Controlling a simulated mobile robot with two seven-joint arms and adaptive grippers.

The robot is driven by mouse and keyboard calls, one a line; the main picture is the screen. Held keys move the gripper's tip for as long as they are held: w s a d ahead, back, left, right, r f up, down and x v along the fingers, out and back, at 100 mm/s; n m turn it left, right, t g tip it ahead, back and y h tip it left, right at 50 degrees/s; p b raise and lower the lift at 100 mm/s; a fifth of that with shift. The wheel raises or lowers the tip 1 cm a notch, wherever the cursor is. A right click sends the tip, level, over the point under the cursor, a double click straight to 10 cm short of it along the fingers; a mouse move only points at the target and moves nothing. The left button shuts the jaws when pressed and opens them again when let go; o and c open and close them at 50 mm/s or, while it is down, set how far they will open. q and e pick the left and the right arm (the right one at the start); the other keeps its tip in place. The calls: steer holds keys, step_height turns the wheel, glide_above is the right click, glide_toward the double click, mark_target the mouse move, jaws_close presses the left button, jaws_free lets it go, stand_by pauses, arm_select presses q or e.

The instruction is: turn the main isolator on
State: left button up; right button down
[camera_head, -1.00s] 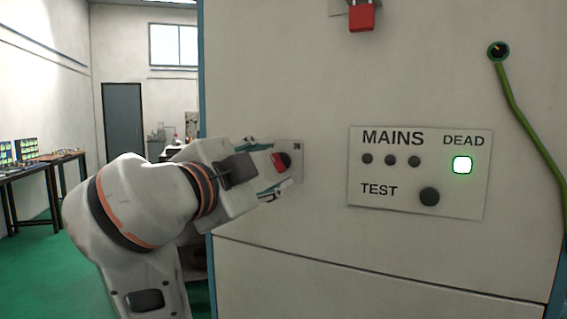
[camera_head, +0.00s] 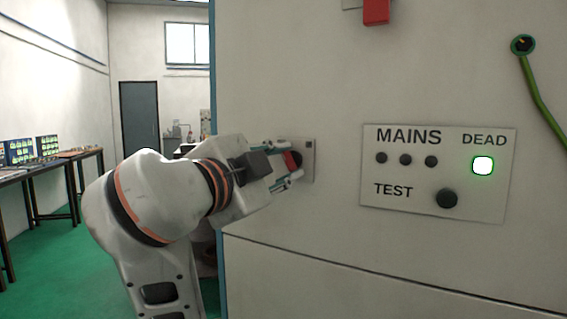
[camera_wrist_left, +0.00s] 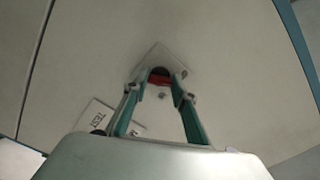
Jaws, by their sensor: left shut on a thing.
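The main isolator is a red handle (camera_head: 291,161) on a dark round base, mounted on a small grey plate (camera_head: 308,147) on the cabinet front. My left gripper (camera_head: 287,163) reaches in from the left and is shut on the red handle, one finger on either side of it. The left wrist view shows the red handle (camera_wrist_left: 160,80) between the tips of the two green-lined fingers (camera_wrist_left: 160,88). The handle's exact angle is partly hidden by the fingers. My right gripper is not in view.
A white panel (camera_head: 410,190) marked MAINS, DEAD and TEST has a lit DEAD lamp (camera_head: 483,166), dark small lamps and a dark TEST button (camera_head: 446,198). A red block (camera_head: 376,11) is above. A green cable (camera_head: 535,85) hangs at right. A bench (camera_head: 60,160) stands far left.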

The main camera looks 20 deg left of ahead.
arm_select(q)
steer(key=shift+m, duration=1)
steer(key=shift+m+p, duration=0.4)
steer(key=shift+m, duration=0.4)
steer(key=m, duration=0.2)
steer(key=shift+m, duration=0.4)
steer(key=shift+m+p, duration=0.3)
steer(key=shift+m, duration=2.4)
